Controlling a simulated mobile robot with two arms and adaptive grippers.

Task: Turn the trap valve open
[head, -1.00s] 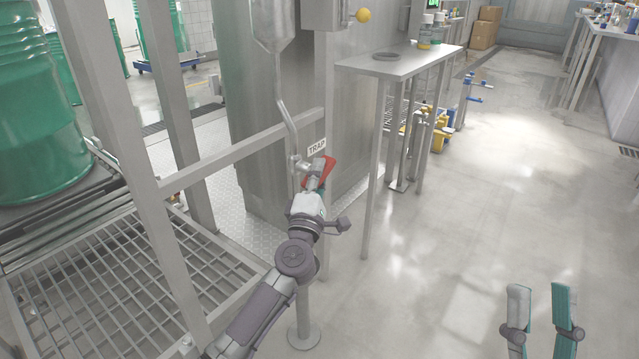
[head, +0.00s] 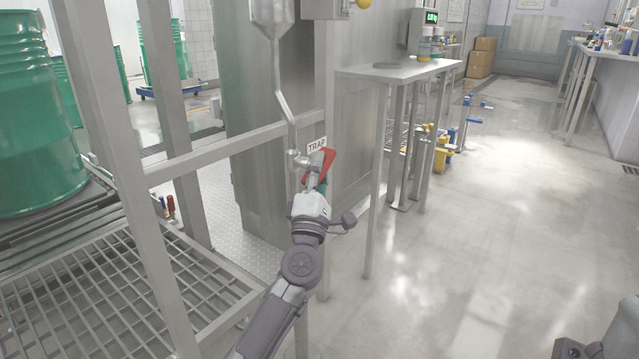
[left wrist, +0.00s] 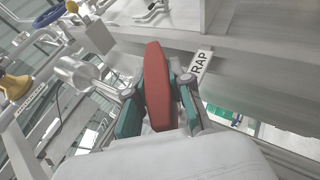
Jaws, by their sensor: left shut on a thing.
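The trap valve's red lever handle (head: 326,163) sits beside the white TRAP label (head: 316,146), below a bent steel pipe. My left gripper (head: 318,185) is at the handle, with its arm reaching up from the bottom of the head view. In the left wrist view the red handle (left wrist: 157,85) stands between the two teal-lined fingers (left wrist: 158,108), which are shut on it.
A steel frame rail (head: 230,151) runs left of the valve, above a grated platform (head: 90,300). A steel side table (head: 425,70) stands behind to the right. Green drums (head: 35,120) stand at the left. The floor at right is open.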

